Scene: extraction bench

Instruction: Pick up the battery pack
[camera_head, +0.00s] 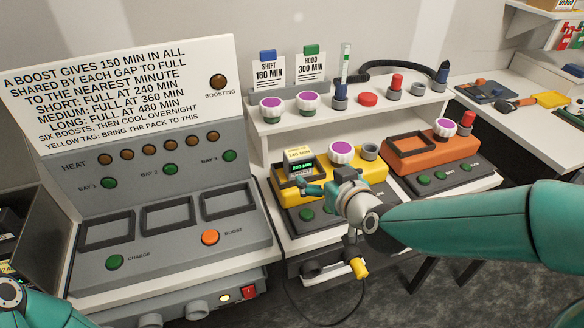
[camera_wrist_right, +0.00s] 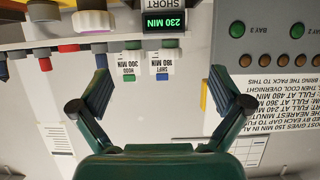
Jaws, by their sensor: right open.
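The battery pack (camera_head: 301,164) is a small dark block with a green-lit display. It stands in the yellow station (camera_head: 287,193), with a pale tag above it. In the right wrist view the pack (camera_wrist_right: 164,24) shows at the top edge, reading 230 MIN and SHORT, cut off by the frame. My right gripper (camera_head: 325,184) is open, in front of and slightly right of the pack in the head view. In the right wrist view its fingers (camera_wrist_right: 160,80) are spread wide with nothing between them. Part of my left arm shows at bottom left; its gripper is out of view.
A grey charger (camera_head: 165,257) with three empty bays and a tall instruction panel (camera_head: 118,80) stands at left. An orange station (camera_head: 430,148) is at right. The shelf (camera_head: 330,113) behind holds purple-topped knobs and two sign cards. A cable hangs below the right gripper.

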